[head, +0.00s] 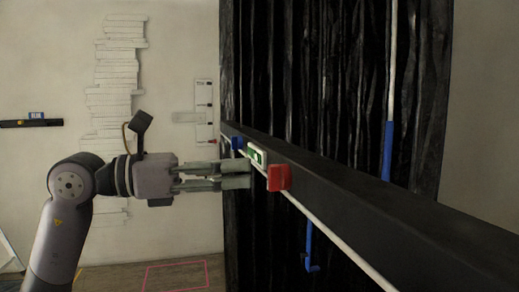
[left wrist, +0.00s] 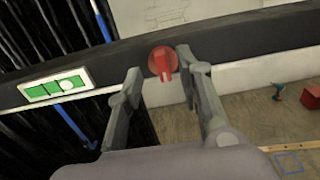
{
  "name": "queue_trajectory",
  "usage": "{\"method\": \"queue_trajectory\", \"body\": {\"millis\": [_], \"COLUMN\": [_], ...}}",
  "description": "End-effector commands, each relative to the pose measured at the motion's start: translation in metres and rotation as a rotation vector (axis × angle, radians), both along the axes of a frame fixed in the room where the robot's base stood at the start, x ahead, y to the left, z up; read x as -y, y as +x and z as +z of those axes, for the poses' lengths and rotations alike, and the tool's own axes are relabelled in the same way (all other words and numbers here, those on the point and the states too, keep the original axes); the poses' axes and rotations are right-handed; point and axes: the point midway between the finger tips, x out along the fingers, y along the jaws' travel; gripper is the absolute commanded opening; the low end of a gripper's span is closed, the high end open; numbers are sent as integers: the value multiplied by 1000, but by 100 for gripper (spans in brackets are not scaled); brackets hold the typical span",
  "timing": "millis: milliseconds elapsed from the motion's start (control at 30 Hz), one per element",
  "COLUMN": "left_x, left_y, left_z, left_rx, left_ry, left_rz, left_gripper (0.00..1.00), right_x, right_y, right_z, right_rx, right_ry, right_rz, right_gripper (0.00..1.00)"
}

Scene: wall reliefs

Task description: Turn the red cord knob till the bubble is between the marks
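The red cord knob (head: 279,178) sits on the side of a long black beam. In the left wrist view the knob (left wrist: 163,64) is round with a raised grip bar, seen beyond the gap between my fingertips. My left gripper (head: 243,174) is open and empty, its fingers (left wrist: 157,68) pointing at the knob, just short of it. The green bubble level (head: 256,155) is on the beam beside the knob. In the left wrist view the level (left wrist: 44,92) has a pale bubble (left wrist: 68,84) right of its middle; its exact place against the marks is unclear.
The black beam (head: 360,205) slants toward me at right, with a white cord (head: 335,238) along it. A blue knob (head: 237,142) sits farther along. Dark ribbed panelling (head: 300,70) stands behind. A red box (left wrist: 311,97) lies on the floor. Floor left is mostly clear.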

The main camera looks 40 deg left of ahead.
Motion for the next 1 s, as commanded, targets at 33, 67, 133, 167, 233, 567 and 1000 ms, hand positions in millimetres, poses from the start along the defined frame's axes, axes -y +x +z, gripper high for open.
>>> {"method": "queue_trajectory", "body": {"millis": [33,67,133,167,233,567,1000], "left_x": [7,11,18,20,25,32,32], "left_y": [8,12,20,23,29,37,37], "left_z": [6,6,5,4,4,0,0], "left_rx": [-2,-1,0,-1,-1,2,0], "left_ry": [-1,0,-1,-2,-2,-1,-1], "left_rz": [-2,-3,-2,-3,-2,-1,-1], "left_gripper": [33,33,33,33,33,33,13], "right_x": [-1,-1,-2,-2,-3,-4,-4], "right_y": [0,0,0,0,0,-1,-2], "right_z": [12,15,20,22,26,29,29], "right_rx": [0,0,0,0,-1,-2,-3], "right_ry": [1,1,2,2,3,5,4], "right_rz": [0,-1,-1,-1,-1,-2,-1], "right_gripper": [40,40,40,40,40,40,40]}}
